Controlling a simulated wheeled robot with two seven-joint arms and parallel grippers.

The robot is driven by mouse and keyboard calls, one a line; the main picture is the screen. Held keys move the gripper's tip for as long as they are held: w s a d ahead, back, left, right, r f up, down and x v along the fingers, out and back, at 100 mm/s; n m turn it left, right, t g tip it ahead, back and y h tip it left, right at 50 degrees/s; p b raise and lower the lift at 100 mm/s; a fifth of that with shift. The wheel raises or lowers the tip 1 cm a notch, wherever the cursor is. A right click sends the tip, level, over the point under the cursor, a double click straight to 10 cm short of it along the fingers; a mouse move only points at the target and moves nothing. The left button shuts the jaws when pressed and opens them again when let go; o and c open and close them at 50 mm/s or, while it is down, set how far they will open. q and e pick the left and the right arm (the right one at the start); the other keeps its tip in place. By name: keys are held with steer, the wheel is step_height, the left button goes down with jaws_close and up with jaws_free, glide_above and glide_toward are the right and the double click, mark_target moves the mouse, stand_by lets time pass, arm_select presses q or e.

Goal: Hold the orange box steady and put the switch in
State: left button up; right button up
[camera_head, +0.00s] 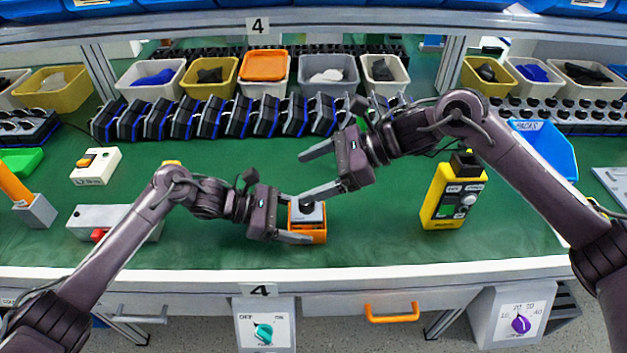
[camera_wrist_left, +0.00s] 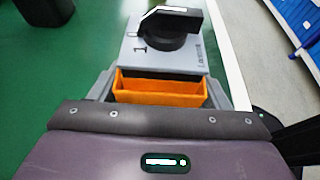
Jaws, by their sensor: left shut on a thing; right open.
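The small orange box (camera_head: 307,238) stands on the green table near its front edge. My left gripper (camera_head: 303,220) is shut on it, one finger on each side. The switch, a grey plate with a black knob (camera_head: 306,210), is at the box's top. In the left wrist view the switch plate (camera_wrist_left: 140,52) and knob lie beyond an open strip of the orange box (camera_wrist_left: 160,90). I cannot tell whether the switch is fully seated. My right gripper (camera_head: 301,177) is open and empty behind the box, its lower finger close to the knob.
A yellow tester (camera_head: 455,195) stands to the right. A row of black and blue parts (camera_head: 240,117) and bins, including an orange-filled one (camera_head: 264,67), line the back. A grey box with a red button (camera_head: 98,222) lies left. Green table between is clear.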

arm_select(q)
steer(key=o, duration=1.1)
steer(key=v, duration=1.2)
